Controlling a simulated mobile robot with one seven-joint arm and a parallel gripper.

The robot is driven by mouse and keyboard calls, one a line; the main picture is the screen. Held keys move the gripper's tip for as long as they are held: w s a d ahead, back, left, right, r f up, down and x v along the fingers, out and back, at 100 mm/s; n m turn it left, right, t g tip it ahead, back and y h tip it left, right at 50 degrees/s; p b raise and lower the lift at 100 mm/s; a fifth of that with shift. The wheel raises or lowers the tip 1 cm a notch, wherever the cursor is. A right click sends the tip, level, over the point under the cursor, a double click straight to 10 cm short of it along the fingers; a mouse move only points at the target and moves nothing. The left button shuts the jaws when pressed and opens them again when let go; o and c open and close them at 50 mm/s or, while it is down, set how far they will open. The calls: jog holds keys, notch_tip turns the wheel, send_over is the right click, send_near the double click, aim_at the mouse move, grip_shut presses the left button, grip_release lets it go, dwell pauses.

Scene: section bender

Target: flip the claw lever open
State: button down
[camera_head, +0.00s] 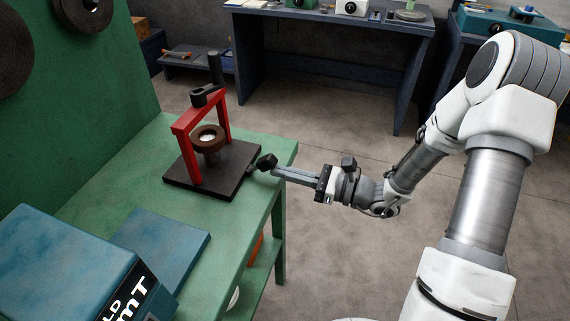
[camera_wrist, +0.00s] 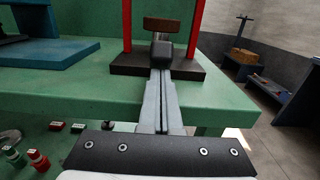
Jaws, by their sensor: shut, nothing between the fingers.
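The section bender stands on the green table, with a red frame (camera_head: 185,148) on a black base plate (camera_head: 215,188). A brown ring-shaped roller (camera_head: 208,138) sits inside the frame, and a dark crank handle (camera_head: 215,68) rises from its top. I cannot tell which part is the claw lever. My gripper (camera_head: 266,162) is shut and empty, at the right edge of the base plate; I cannot tell whether it touches. In the wrist view, its dark fingertips (camera_wrist: 163,50) are between the red posts (camera_wrist: 196,28) in the picture, below the brown roller (camera_wrist: 162,24).
The green table (camera_head: 262,180) has a blue flat plate (camera_head: 165,245) and a blue machine (camera_head: 60,265) at the lower left. Red and green knobs (camera_wrist: 38,158) show at the lower left of the wrist view. A dark workbench (camera_head: 330,20) stands behind. The floor between is clear.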

jog(key=shift+a+r+p, duration=0.15)
jog(key=shift+r+p, duration=0.45)
jog(key=shift+p, duration=0.05)
jog(key=shift+a+r, duration=0.1)
jog(key=shift+r, duration=0.1)
